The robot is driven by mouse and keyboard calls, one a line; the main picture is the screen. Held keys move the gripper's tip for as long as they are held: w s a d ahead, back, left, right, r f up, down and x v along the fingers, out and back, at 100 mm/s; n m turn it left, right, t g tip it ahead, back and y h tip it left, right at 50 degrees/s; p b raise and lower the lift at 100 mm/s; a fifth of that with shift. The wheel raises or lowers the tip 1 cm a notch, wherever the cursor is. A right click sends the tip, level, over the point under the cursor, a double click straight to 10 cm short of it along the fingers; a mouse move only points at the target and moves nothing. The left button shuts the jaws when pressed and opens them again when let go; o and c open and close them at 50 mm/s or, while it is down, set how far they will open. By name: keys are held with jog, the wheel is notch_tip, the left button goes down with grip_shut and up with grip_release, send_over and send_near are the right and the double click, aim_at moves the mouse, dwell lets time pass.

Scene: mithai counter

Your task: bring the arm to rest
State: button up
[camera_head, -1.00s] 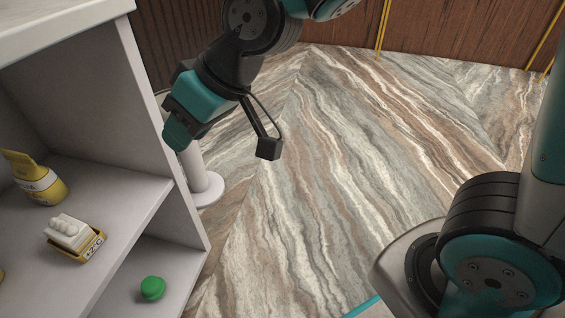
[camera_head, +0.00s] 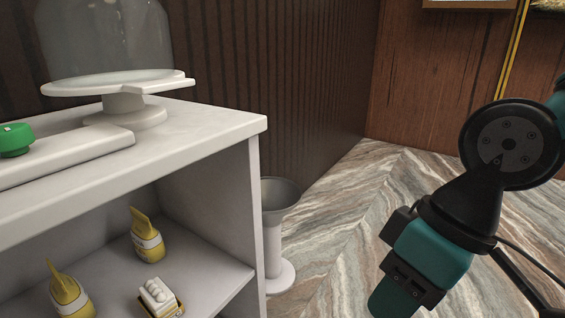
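My arm shows at the right of the head view, bent downward, with its teal and black wrist (camera_head: 430,255) over the marbled floor. My gripper is at the lower end of the wrist, and its fingertips are cut off by the bottom edge. I cannot see whether it is open or shut, or whether it holds anything. The wrist is to the right of the white counter (camera_head: 190,160) and appears clear of it.
The counter's shelf holds yellow bottles (camera_head: 147,236) and a small tray of white pieces (camera_head: 160,297). On top are a glass-domed stand (camera_head: 120,88) and a green knob-like thing (camera_head: 16,140). A grey bowl on a white pedestal (camera_head: 279,194) stands beside the counter. Floor right of it is open.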

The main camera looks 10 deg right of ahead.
notch_tip(320, 180, up, 34)
jog(key=p, duration=3.2)
jog(key=shift+r, duration=0.15)
